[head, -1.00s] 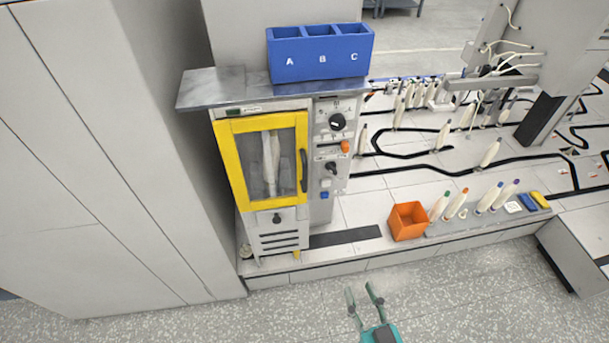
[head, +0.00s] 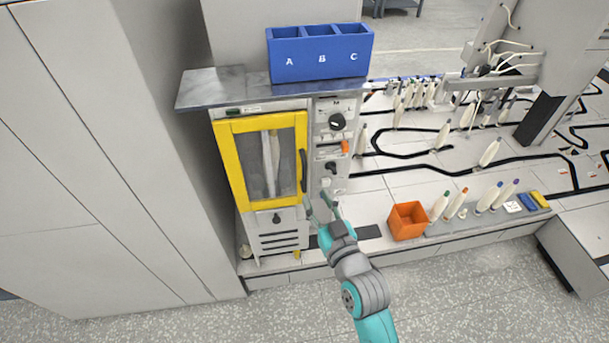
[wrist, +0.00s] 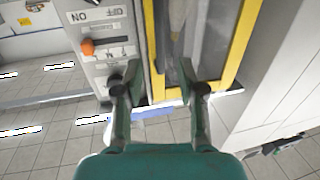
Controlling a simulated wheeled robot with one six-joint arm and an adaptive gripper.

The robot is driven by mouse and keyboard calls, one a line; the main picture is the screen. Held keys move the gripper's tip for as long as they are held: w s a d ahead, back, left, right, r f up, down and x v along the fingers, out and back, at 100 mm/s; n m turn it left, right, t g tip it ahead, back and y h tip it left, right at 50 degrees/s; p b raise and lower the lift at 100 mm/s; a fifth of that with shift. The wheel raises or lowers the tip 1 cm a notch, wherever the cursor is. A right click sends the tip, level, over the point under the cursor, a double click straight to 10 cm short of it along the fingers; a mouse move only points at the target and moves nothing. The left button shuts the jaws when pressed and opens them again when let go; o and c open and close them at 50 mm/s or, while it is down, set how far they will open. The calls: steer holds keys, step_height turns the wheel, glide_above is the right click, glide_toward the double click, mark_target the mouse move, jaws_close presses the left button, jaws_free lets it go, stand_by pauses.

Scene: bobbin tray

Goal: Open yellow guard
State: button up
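The yellow guard (head: 226,166) is a yellow-framed door with a clear window on the front of the machine. It looks closed, with a pale bobbin standing behind the window. Its dark vertical handle (head: 304,170) is on the right side of the frame. My gripper (head: 319,203) is just below and right of the handle's lower end. In the wrist view my gripper (wrist: 158,76) is open, its two fingers apart on either side of the frame edge (wrist: 150,45). I see nothing held between the fingers, and I cannot tell whether they touch the door.
A control panel (head: 324,120) with dark knobs and an orange switch (head: 345,146) is beside the guard. A blue bin marked A, B, C (head: 318,70) stands on top. An orange box (head: 409,223) and several bobbins are to the right. A tall grey cabinet (head: 80,150) is at left.

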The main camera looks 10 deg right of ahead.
mark_target(306, 178)
steer(key=w, duration=0.3)
steer(key=w+a, duration=0.1)
steer(key=w, duration=0.4)
steer(key=shift+w+a, duration=0.3)
steer(key=shift+a, duration=0.05)
jaws_close()
